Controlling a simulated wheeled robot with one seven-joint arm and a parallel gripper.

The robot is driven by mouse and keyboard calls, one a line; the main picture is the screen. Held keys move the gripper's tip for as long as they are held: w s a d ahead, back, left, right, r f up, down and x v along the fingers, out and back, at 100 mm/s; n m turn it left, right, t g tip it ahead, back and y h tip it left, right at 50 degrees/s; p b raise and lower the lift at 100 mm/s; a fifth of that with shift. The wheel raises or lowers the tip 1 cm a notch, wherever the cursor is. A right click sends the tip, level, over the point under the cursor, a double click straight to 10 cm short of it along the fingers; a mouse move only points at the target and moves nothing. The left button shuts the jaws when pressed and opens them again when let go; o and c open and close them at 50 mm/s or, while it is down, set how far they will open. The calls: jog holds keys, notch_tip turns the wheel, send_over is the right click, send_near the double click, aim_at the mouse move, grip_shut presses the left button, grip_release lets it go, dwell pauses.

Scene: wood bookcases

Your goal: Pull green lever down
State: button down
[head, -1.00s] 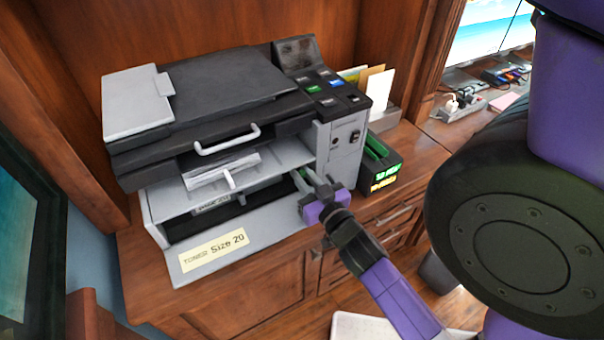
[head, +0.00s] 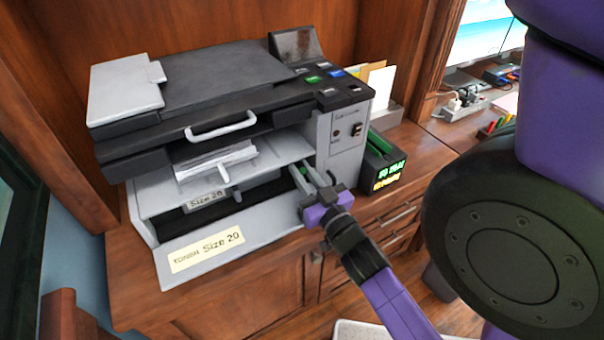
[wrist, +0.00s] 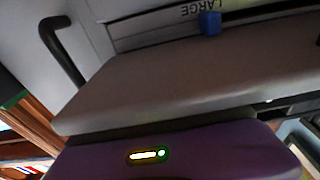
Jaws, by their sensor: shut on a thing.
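The green lever (head: 299,176) shows as a small, partly hidden green piece at the right end of the printer's open front bay. My gripper (head: 311,184), with grey fingers on a purple body, reaches into that end of the bay and is shut on the lever. The fingers cover much of the lever, so its exact angle is hard to tell. The printer (head: 222,128) is grey and black with its front flap (head: 240,243) folded down. In the wrist view, my purple gripper body fills the bottom edge; the lever cannot be made out there.
A black box with lit green and yellow text (head: 383,165) stands right of the printer. White handles (head: 222,128) stick out in front. The wooden cabinet (head: 240,295) lies below.

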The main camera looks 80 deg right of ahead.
jog(key=c, duration=1.6)
grip_release()
jog(key=shift+c, duration=0.2)
jog(key=b+v, duration=0.1)
jog(key=v, duration=0.5)
jog(key=shift+s+a+f, duration=0.1)
jog(key=shift+s+f, duration=0.05)
jog(key=shift+s, duration=0.05)
jog(key=shift+s+a, duration=0.4)
jog(key=shift+a, duration=0.15)
